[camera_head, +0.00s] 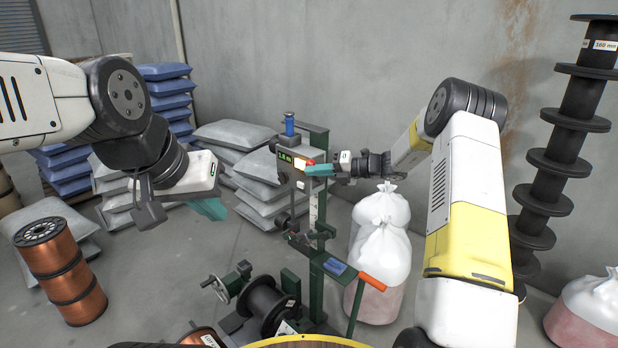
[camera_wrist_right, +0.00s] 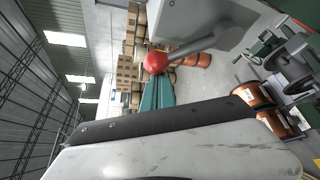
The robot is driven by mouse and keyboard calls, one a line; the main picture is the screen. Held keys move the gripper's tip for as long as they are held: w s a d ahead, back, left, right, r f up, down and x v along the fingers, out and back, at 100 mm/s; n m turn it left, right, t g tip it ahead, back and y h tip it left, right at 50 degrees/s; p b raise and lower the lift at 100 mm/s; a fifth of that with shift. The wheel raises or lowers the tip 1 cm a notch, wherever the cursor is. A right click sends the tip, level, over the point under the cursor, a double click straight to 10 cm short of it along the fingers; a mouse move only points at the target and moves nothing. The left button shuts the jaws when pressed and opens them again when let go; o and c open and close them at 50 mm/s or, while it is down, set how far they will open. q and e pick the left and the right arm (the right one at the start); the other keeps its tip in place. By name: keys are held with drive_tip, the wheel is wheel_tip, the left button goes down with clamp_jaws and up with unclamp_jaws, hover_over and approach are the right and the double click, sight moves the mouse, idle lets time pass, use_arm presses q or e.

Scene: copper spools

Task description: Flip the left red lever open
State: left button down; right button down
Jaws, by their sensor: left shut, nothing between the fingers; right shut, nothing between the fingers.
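The machine (camera_head: 292,165) is a green and grey stand with a small display. A red ball knob (camera_head: 310,162) shows on its right side, right at the teal fingertips of my right gripper (camera_head: 318,170). In the right wrist view the red ball (camera_wrist_right: 155,62) sits on the end of a grey lever rod (camera_wrist_right: 200,45). The shut teal fingers (camera_wrist_right: 157,93) end just below the ball; I cannot tell whether they touch it. My left gripper (camera_head: 208,208) is shut and empty, left of the machine and apart from it.
An orange-red handle (camera_head: 372,283) sticks out at the machine's lower right, near a black spool (camera_head: 268,302). White sacks (camera_head: 382,240) stand behind my right arm. Grey bags (camera_head: 235,140), a copper spool (camera_head: 62,272) and black spools (camera_head: 555,160) stand around.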

drive_tip(key=w+d+r+m+y, duration=0.2)
drive_tip(key=w+d+r+m, duration=0.1)
drive_tip(key=w+d, duration=0.1)
drive_tip(key=shift+m, duration=0.4)
drive_tip(key=shift+w+d+r, duration=0.1)
drive_tip(key=shift+w+d, duration=0.05)
drive_tip(key=shift+d, duration=0.05)
idle(0.6)
drive_tip(key=shift+a, duration=0.1)
